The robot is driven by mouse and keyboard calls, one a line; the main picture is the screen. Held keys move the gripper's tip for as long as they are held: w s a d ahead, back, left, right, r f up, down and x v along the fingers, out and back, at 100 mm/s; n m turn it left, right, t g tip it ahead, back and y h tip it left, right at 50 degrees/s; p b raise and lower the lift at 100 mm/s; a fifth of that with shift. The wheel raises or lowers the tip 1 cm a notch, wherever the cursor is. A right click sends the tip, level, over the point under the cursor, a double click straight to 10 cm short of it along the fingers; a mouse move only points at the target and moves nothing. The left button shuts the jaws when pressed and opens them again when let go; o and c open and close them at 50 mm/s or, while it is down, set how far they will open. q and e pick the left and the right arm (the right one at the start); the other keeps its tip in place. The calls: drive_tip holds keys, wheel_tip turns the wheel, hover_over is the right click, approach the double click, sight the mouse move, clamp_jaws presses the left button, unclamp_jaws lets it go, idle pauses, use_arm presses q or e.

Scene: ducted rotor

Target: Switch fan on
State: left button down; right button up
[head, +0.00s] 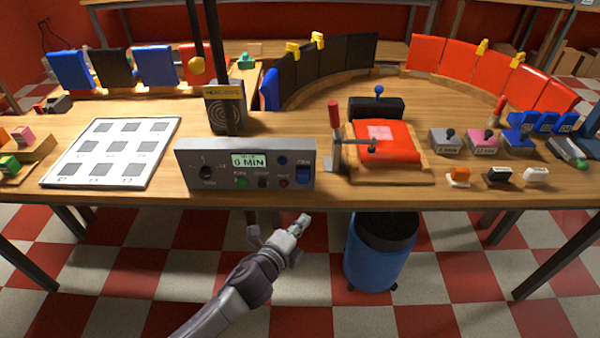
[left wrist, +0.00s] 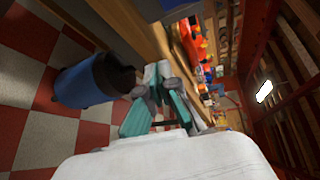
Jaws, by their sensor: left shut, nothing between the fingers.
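A grey control box (head: 245,165) stands at the table's front edge. It has a black dial (head: 206,172) at left, a lit display (head: 249,160) reading "0 MIN", several small round buttons, and a blue rocker switch (head: 303,174) at right. The small labels are too blurred to read surely. Behind it stands a dark box with a ringed round grille (head: 226,112); I cannot tell whether it is the fan. My left gripper (head: 303,220) is shut and empty, below and in front of the table edge near the box's right end. Its fingers show in the left wrist view (left wrist: 152,92).
A red pad on a wooden board with a clamp (head: 388,140) lies right of the box. A white grid sheet (head: 112,150) lies left. Several stamps stand at right. A blue bin (head: 380,255) stands on the floor beside my left gripper.

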use_arm(q)
drive_tip(key=p, duration=0.1)
approach(308, 177)
drive_tip(key=shift+s+d+f+x, duration=0.1)
drive_tip(key=shift+f+x, duration=0.05)
drive_tip(key=shift+x, duration=0.75)
drive_tip(key=shift+s+d+f+x, duration=0.1)
drive_tip(key=shift+f+x, duration=0.05)
drive_tip(key=shift+x, duration=0.75)
drive_tip(key=shift+s+d+f+x, duration=0.1)
drive_tip(key=shift+f+x, duration=0.05)
drive_tip(key=shift+x, duration=0.8)
drive_tip(key=shift+w+r+p, duration=0.2)
drive_tip(key=shift+w+p, duration=0.15)
drive_tip(key=shift+w, duration=0.05)
drive_tip(key=shift+w+r, duration=0.15)
drive_tip(key=shift+w, duration=0.25)
drive_tip(key=shift+s, duration=0.1)
drive_tip(key=shift+s+f, duration=0.3)
drive_tip(key=shift+s, duration=0.45)
drive_tip(key=shift+f, duration=0.1)
drive_tip(key=shift+s+f, duration=0.35)
drive_tip(key=shift+s, duration=0.4)
drive_tip(key=shift+s+f, duration=0.3)
drive_tip(key=shift+s, duration=0.45)
drive_tip(key=shift+s+f, duration=0.35)
drive_tip(key=shift+s, duration=0.4)
